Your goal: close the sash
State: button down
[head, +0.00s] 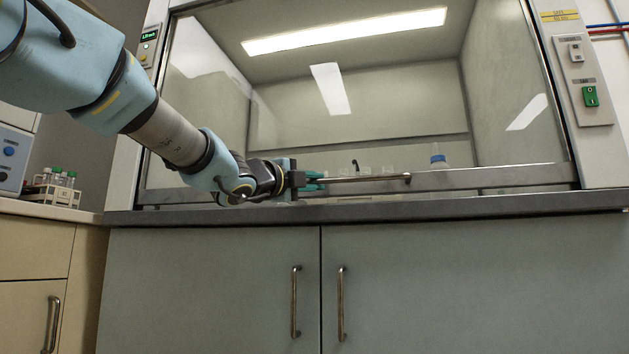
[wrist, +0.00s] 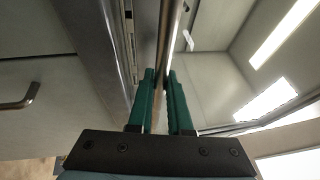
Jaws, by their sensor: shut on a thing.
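The sash (head: 480,179) of the fume hood is a glass pane with a metal bottom rail. It is low, with its rail close above the grey sill (head: 430,206). A metal bar handle (head: 370,179) runs along the rail. My gripper (head: 318,180) is at the left part of this handle, its green fingers shut on it. In the wrist view the fingers (wrist: 160,88) lie on both sides of the handle bar (wrist: 172,45). The left end of the handle is hidden behind my gripper.
Inside the hood stand a blue-capped bottle (head: 438,160) and some glassware, seen through the glass. A control panel (head: 582,80) is on the right post. A rack of tubes (head: 57,186) stands on the left counter. Cabinet doors with handles (head: 341,303) are below the sill.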

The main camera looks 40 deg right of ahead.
jog(key=shift+f, duration=0.45)
jog(key=c, duration=0.8)
grip_release()
jog(key=shift+c, duration=0.2)
jog(key=shift+r, duration=0.15)
jog(key=shift+a, duration=0.3)
jog(key=p+v, duration=0.2)
jog(key=v, duration=0.8)
jog(key=shift+a, duration=0.1)
